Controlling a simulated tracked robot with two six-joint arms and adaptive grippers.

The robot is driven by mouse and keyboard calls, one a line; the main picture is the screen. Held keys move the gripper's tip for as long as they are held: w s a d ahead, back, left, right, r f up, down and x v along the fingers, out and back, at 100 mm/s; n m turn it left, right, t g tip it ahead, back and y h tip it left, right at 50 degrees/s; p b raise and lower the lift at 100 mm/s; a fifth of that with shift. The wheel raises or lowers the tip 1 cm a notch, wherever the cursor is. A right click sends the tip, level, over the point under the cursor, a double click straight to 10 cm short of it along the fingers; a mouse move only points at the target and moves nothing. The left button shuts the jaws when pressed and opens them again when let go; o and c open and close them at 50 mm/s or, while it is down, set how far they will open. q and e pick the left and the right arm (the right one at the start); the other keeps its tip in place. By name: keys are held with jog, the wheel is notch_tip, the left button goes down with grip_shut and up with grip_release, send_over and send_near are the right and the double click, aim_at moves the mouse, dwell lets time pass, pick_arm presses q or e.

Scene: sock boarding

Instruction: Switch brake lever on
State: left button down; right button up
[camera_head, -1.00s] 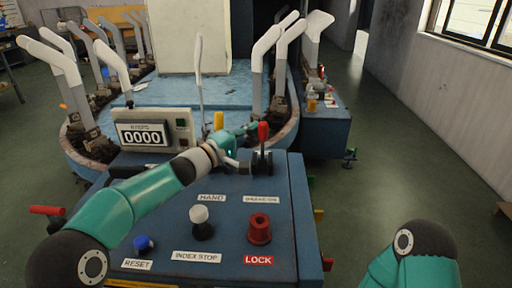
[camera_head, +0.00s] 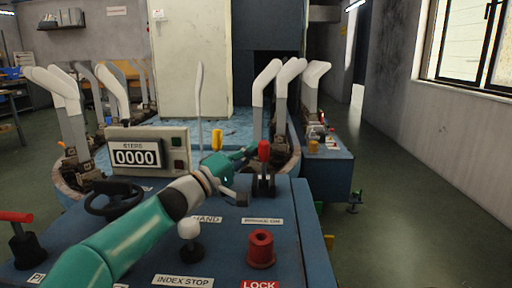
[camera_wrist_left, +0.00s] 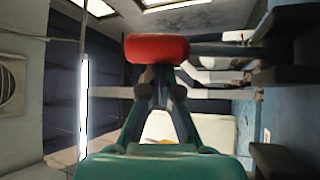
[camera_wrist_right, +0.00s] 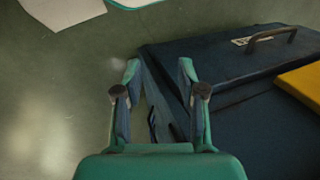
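The brake lever (camera_head: 263,172) stands upright with a red knob (camera_head: 264,149) in a dark bracket on the blue console, above a white label too small to read surely. My left gripper (camera_head: 250,151) is just left of the knob. In the left wrist view the red knob (camera_wrist_left: 157,48) lies across the tips of my left gripper (camera_wrist_left: 160,76), whose fingers converge and look closed. Whether they touch the knob, I cannot tell. My right gripper (camera_wrist_right: 158,85) is open and empty in the right wrist view, away from the lever.
The console also carries a step counter (camera_head: 136,157), a black handwheel (camera_head: 112,196), a white knob (camera_head: 189,230), a red lock knob (camera_head: 261,250) and a red-handled lever (camera_head: 15,217) at left. White sock forms (camera_head: 268,75) stand behind.

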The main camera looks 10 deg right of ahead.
pick_arm(q)
jog(key=shift+s+d, duration=0.15)
jog(key=shift+d, duration=0.1)
notch_tip(320, 180, up, 10)
jog(key=shift+a, duration=0.2)
dwell(0.5)
jog(key=shift+f, duration=0.1)
dwell(0.3)
